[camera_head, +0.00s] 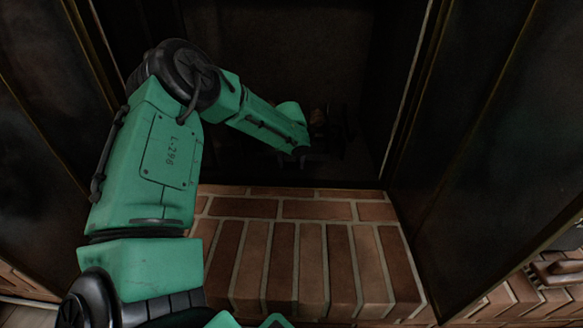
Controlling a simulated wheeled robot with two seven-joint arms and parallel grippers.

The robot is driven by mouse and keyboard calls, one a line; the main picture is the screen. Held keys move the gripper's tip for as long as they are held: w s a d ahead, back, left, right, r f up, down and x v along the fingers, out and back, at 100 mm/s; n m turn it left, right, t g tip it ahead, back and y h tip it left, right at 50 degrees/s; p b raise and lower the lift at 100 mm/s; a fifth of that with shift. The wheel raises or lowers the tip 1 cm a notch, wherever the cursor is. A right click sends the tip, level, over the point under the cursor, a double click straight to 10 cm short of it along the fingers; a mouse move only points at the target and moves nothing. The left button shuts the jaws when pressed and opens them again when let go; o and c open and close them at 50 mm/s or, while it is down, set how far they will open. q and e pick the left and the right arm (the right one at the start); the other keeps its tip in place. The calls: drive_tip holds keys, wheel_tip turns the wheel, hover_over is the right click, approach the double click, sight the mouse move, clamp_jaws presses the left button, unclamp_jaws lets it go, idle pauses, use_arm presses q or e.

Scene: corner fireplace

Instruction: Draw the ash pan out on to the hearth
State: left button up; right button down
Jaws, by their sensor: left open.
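The brick hearth (290,262) lies in front of the dark fireplace opening (270,60). My left arm reaches over the hearth from the left, its forearm extended into the opening. My left gripper (302,153) is at the end of this arm, low in the firebox and just behind the hearth's back edge. It is open, though its fingers are small and dark here. I cannot make out the ash pan in the shadow around the gripper. My right gripper is not in view.
A dark grate-like shape with something reddish-brown (318,122) stands in the firebox beside my gripper. Dark panels (480,130) flank the opening on both sides. The hearth's brick top is bare. A metal object (556,270) shows at the far right edge.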

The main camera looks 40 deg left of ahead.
use_arm(q)
drive_tip(key=shift+f, duration=0.15)
clamp_jaws()
idle(1.4)
